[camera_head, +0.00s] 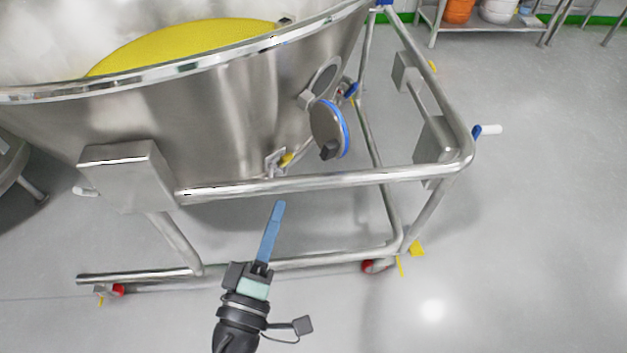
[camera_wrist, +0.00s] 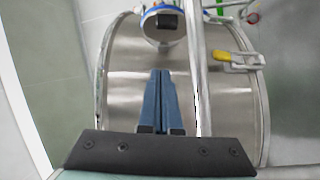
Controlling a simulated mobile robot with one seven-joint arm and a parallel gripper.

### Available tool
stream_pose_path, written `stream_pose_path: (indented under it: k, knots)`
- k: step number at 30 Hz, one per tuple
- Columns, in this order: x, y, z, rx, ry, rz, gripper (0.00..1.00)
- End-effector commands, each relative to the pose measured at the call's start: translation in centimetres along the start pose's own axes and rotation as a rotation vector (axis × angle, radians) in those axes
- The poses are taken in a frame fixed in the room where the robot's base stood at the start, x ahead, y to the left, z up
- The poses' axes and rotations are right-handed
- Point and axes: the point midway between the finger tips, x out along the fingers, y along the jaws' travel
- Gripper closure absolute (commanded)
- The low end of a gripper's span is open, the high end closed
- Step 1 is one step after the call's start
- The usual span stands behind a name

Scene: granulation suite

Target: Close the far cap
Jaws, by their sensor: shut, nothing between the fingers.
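A round steel cap (camera_head: 326,128) with a blue rim stands swung open on the side of a large steel bowl (camera_head: 220,110). Behind it is the round port (camera_head: 325,78) on the bowl wall, with a blue knob (camera_head: 351,90) beside it. My gripper (camera_head: 280,204) has long blue fingers pressed together and empty. In the head view its tips lie below and left of the cap, apart from it, by the frame's front rail. In the wrist view the fingers (camera_wrist: 163,75) point up toward a blue-rimmed round part (camera_wrist: 163,22), perhaps the cap.
A tubular steel frame (camera_head: 330,182) with boxes and casters surrounds the bowl, its rail near my fingers. A small yellow-handled clamp (camera_head: 286,159) sits low on the bowl. Yellow material (camera_head: 180,45) shows in the bowl. Open floor (camera_head: 540,230) lies right.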

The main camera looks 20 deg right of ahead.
Motion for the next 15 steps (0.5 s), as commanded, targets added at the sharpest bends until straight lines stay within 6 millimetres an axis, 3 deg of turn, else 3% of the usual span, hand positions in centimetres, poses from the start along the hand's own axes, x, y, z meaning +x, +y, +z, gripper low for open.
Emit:
stream_pose_path:
  k: [1, 7, 15]
  knots:
    - [-0.5, -1.0, 0.4, -0.025, 0.003, 0.003, 1.00]
    - [0.4, -1.1, 0.5, -0.047, 0.005, 0.011, 1.00]
    - [5.8, -0.9, 0.5, -0.044, 0.003, 0.013, 1.00]
